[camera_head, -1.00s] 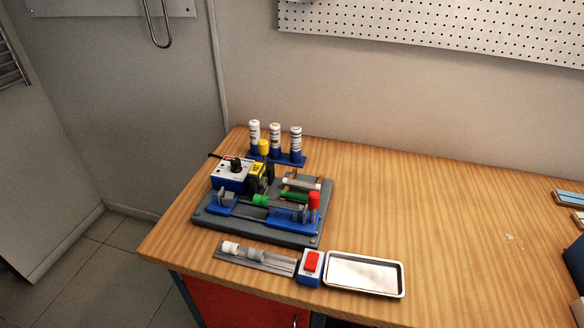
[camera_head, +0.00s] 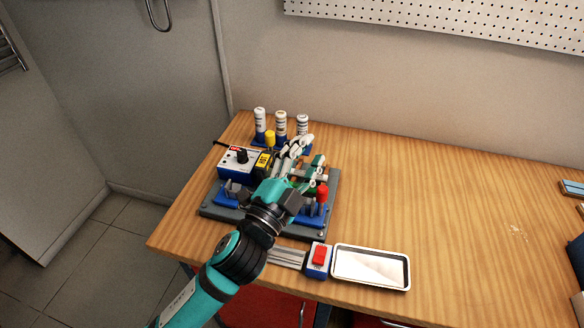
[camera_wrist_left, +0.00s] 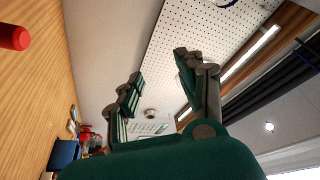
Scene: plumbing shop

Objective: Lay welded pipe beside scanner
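My left gripper (camera_head: 311,152) is above the grey jig board (camera_head: 216,212). Its fingers are spread. In the left wrist view, the open gripper (camera_wrist_left: 158,67) has nothing between its fingers. I cannot single out the welded pipe; my left arm covers much of the jig and the left part of the grooved rail (camera_head: 288,258), where white and grey pipe pieces lay earlier. I cannot tell for sure which device is the scanner. A blue box with a red button (camera_head: 319,256) stands at the rail's right end. My right gripper is out of view.
An empty metal tray (camera_head: 404,271) lies right of the red-button box. A white-and-blue control box with a black knob (camera_head: 228,162) stands on the board. Several capped white cylinders (camera_head: 260,122) stand behind.

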